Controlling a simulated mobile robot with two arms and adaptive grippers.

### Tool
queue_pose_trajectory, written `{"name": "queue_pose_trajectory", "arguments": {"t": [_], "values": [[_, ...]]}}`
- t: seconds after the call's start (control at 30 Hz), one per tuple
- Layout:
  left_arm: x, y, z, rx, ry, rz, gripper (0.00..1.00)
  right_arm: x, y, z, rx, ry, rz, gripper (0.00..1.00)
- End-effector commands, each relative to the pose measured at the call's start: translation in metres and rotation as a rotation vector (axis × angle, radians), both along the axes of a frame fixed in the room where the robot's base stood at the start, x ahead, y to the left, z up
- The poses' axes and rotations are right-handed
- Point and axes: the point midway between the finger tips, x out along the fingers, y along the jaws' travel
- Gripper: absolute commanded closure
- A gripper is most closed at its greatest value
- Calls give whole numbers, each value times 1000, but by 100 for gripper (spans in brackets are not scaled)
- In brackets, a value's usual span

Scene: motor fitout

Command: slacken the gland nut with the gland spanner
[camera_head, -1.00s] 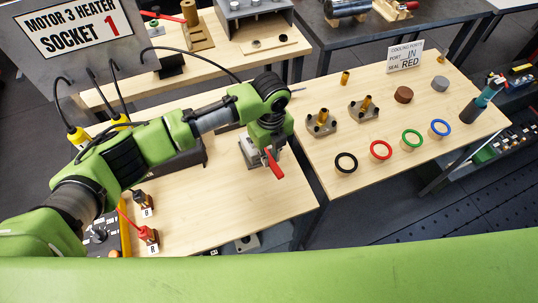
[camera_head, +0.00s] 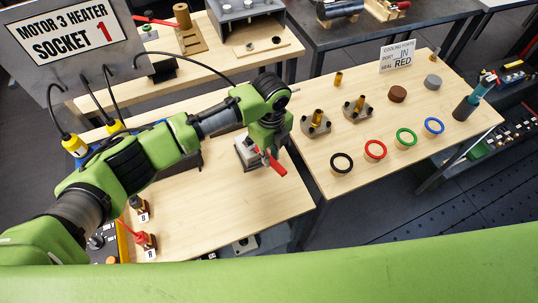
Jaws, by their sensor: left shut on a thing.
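My left gripper (camera_head: 262,147) points down over a grey metal block (camera_head: 246,154) near the right side of the near wooden table. It is shut on a red-handled tool (camera_head: 277,164), which looks like the gland spanner. The red handle sticks out to the lower right of the fingers. The spanner's head and the gland nut are hidden behind my gripper and wrist, so I cannot tell how they sit together. My right gripper is not in view.
Left are yellow plugs on cables (camera_head: 75,146) and red and black terminals (camera_head: 145,240). The near table's front is clear.

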Motion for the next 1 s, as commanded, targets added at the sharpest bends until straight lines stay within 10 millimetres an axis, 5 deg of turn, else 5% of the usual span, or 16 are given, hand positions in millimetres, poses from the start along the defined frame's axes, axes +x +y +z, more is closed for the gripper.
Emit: {"name": "queue_pose_trajectory", "arguments": {"t": [1.0], "values": [[7, -9, 0, -1, 1, 119, 100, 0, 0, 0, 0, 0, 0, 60]]}}
